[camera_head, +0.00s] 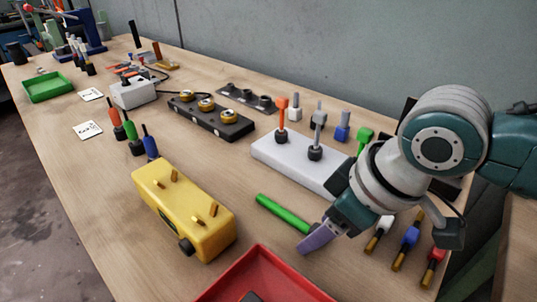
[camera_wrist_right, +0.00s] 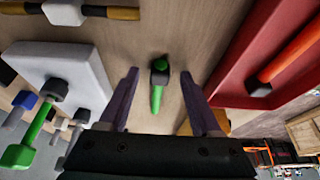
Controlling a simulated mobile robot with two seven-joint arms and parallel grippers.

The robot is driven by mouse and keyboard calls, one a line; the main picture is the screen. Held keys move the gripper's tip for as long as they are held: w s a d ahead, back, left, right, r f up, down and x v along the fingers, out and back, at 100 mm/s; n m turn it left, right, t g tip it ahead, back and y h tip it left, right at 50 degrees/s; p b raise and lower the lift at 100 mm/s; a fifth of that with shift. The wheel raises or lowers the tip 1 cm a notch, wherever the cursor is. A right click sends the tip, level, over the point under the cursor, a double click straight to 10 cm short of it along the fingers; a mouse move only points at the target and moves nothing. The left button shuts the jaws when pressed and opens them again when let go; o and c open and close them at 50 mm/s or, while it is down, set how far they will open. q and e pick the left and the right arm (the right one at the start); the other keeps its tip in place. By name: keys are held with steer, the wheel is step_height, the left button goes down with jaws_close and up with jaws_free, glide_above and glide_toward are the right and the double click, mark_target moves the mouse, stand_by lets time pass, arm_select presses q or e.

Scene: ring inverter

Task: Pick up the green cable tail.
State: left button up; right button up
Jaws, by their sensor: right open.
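The green cable tail (camera_head: 283,212) lies flat on the wooden bench between the yellow block and the light grey block. In the right wrist view the green tail (camera_wrist_right: 157,97) has a dark collar around its middle and sits between my two purple fingers. My right gripper (camera_head: 314,238) is low over the bench at the tail's near end, which it partly hides in the head view. In the wrist view my right gripper (camera_wrist_right: 159,75) is open, with clear gaps on both sides of the tail. My left gripper is not in view.
A red tray (camera_head: 258,262) stands at the front. The yellow block (camera_head: 180,205) is left of the tail. The light grey block (camera_head: 290,163) with upright plugs is behind it.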

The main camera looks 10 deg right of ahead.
steer(key=shift+c, duration=0.3)
jaws_close()
stand_by(0.4)
